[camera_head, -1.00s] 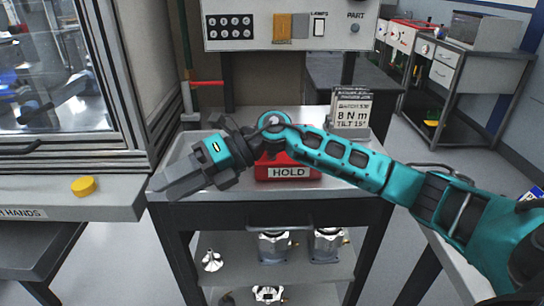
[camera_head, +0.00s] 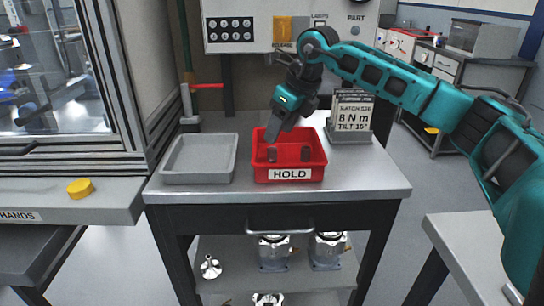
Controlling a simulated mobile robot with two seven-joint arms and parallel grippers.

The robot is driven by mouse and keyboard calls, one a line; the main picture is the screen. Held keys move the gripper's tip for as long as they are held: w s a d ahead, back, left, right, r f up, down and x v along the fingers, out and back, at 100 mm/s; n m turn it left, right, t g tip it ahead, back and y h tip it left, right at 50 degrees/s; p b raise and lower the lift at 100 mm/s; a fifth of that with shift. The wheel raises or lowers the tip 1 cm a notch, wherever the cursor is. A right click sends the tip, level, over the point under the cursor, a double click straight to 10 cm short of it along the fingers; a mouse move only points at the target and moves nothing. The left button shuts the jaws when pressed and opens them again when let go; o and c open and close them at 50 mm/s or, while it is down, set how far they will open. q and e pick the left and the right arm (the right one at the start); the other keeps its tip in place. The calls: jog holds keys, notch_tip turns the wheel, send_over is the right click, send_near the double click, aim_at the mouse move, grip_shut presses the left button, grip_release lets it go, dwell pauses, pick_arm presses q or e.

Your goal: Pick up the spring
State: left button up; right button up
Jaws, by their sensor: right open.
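I cannot clearly make out a spring. A red bin labelled HOLD (camera_head: 314,166) stands on the cart's top. Two small dark pieces, a left one (camera_head: 271,154) and a right one (camera_head: 306,154), show inside it, too small to identify. My left gripper is not in view.
An empty-looking grey tray (camera_head: 166,177) lies left of the bin. A card stand (camera_head: 350,136) stands at its right. Metal pots (camera_head: 273,254) stand on the lower shelf. The cart's front strip is clear.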

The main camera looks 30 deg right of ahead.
aim_at(275, 162)
jog(key=x, duration=0.6)
jog(key=shift+d+f+b, duration=0.3)
jog(key=shift+f, duration=0.05)
grip_shut()
